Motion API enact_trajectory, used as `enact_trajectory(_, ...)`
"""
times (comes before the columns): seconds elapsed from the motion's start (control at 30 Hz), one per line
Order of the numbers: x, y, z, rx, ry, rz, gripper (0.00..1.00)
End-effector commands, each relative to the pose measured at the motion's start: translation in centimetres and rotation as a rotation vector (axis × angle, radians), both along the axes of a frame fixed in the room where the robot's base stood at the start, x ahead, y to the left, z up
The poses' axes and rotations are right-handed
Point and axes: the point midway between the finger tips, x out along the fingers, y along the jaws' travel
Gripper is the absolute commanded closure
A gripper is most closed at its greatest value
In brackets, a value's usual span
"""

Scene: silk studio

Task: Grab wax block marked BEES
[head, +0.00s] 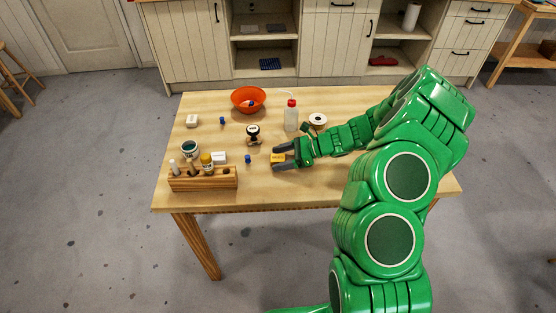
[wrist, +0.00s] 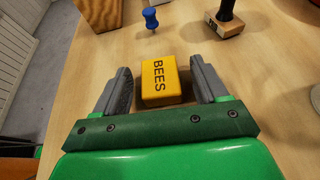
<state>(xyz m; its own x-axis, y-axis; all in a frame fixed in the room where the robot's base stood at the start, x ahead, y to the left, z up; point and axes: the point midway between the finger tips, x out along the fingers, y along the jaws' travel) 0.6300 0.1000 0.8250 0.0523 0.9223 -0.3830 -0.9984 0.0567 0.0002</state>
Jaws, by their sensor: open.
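The yellow wax block (wrist: 160,80) marked BEES lies flat on the wooden table, its dark lettering facing up in the wrist view. In the head view the block (head: 277,158) is partly hidden by my gripper (head: 284,157). In the wrist view my gripper (wrist: 160,84) is open, with one grey finger on each side of the block. Gaps show between the block and both fingers, the right one looking narrower.
A blue pushpin (wrist: 150,18) and a wooden-based stamp (wrist: 225,20) stand beyond the block. The wooden rack (head: 203,180) with bottles is to the left. An orange bowl (head: 248,98), red-capped bottle (head: 291,118) and tape roll (head: 318,120) stand farther back.

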Motion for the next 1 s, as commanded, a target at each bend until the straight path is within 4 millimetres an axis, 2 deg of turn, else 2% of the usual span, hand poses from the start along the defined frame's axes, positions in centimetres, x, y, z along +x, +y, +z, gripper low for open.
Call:
enact_trajectory(0.1, 0.0, 0.0, 0.0, 0.0, 0.0, 0.0, 0.29)
enact_trajectory(0.47, 0.0, -0.1, 0.0, 0.0, 0.0, 0.0, 0.83)
enact_trajectory(0.77, 0.0, -0.1, 0.2, 0.0, 0.0, 0.0, 0.83)
enact_trajectory(1.0, 0.0, -0.1, 2.2, 0.001, -0.003, 0.001, 0.83)
